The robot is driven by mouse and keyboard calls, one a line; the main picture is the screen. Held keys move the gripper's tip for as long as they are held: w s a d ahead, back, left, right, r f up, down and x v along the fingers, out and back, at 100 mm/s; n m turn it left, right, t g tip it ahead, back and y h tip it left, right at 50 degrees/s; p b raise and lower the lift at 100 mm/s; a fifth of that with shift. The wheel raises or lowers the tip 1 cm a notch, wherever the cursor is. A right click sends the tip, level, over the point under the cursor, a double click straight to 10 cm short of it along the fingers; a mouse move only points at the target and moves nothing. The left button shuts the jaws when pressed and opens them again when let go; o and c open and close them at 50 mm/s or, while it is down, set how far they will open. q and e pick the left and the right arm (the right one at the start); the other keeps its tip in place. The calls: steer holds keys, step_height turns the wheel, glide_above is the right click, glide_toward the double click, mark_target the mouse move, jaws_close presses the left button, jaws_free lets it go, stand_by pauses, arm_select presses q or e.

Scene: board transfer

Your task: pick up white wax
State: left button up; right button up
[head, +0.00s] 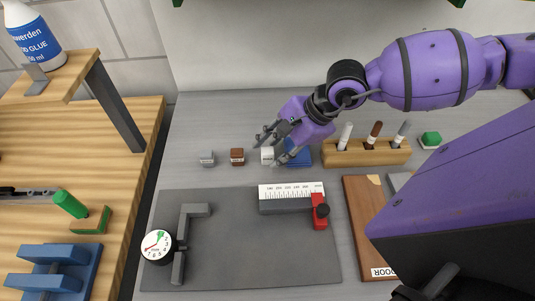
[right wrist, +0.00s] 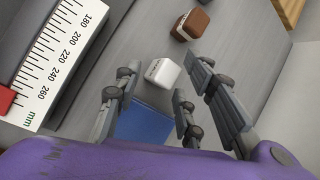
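The white wax (head: 267,155) is a small white block on the grey bench, at the right end of a short row of blocks. It also shows in the right wrist view (right wrist: 162,73), with dark lettering on one side. My right gripper (head: 275,142) is open and reaches over the bench at the white block. In the right wrist view its fingers (right wrist: 160,95) are spread on either side, and the block sits between and just beyond them, not visibly gripped. A dark grey jointed shape (head: 25,192) at the left edge may be my left gripper; its opening is unclear.
Left of the white block are a brown block (head: 237,156) and a grey block (head: 207,158). A blue piece (head: 300,159) lies close at its right. A wooden holder (head: 365,153) stands farther right.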

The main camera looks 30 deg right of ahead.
steer(key=shift+w+a+f, duration=0.2)
steer(key=shift+f, duration=0.25)
arm_select(q)
steer(key=shift+w+d+r, duration=0.1)
steer(key=shift+w+d, duration=0.15)
steer(key=shift+d, duration=0.1)
arm_select(e)
steer(key=shift+f, duration=0.1)
jaws_close()
arm_select(q)
steer(key=shift+a, duration=0.1)
